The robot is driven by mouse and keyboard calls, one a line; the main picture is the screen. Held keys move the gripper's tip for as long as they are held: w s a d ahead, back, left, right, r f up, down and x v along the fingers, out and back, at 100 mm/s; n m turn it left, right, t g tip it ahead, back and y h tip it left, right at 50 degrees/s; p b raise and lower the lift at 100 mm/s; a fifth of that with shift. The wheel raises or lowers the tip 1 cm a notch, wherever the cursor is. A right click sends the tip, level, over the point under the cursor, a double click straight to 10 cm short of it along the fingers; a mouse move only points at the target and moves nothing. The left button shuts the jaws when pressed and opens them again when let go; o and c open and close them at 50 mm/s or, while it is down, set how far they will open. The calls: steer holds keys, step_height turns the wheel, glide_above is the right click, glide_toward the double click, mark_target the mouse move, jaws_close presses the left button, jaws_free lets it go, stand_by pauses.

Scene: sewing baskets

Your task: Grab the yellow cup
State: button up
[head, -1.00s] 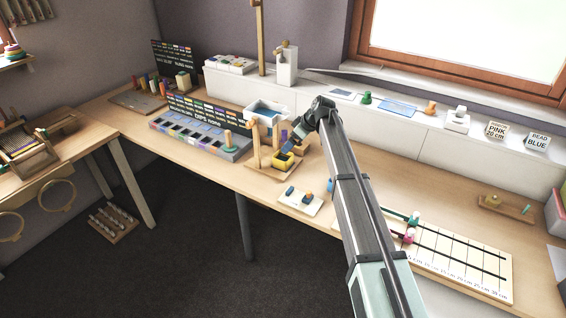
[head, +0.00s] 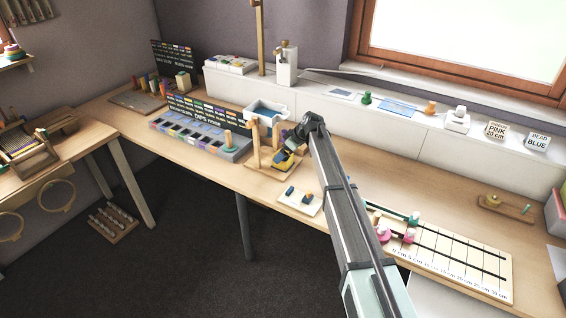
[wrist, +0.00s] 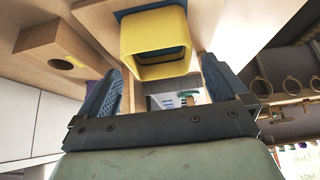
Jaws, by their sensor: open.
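The yellow cup (wrist: 155,30) is boxy, with a square hollow opening facing the wrist camera. It lies ahead of my gripper (wrist: 162,68), roughly between the two blue ribbed fingers, which stand wide apart. A gap shows between each finger and the cup's walls. In the head view the yellow cup (head: 281,161) is by the wooden stand on the table, and my gripper (head: 291,150) is right beside it, partly covering it. Contact cannot be told there.
A wooden stand (head: 257,146) with upright posts is close by on the left, with a blue-lined white tray (head: 267,113) behind it. A wooden block with a hole (wrist: 58,50) is left in the wrist view.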

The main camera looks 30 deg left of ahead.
steer(key=shift+d+x, duration=0.2)
steer(key=shift+x, duration=2.15)
steer(key=shift+d+f, duration=0.1)
steer(key=shift+c, duration=0.5)
steer(key=c, duration=0.9)
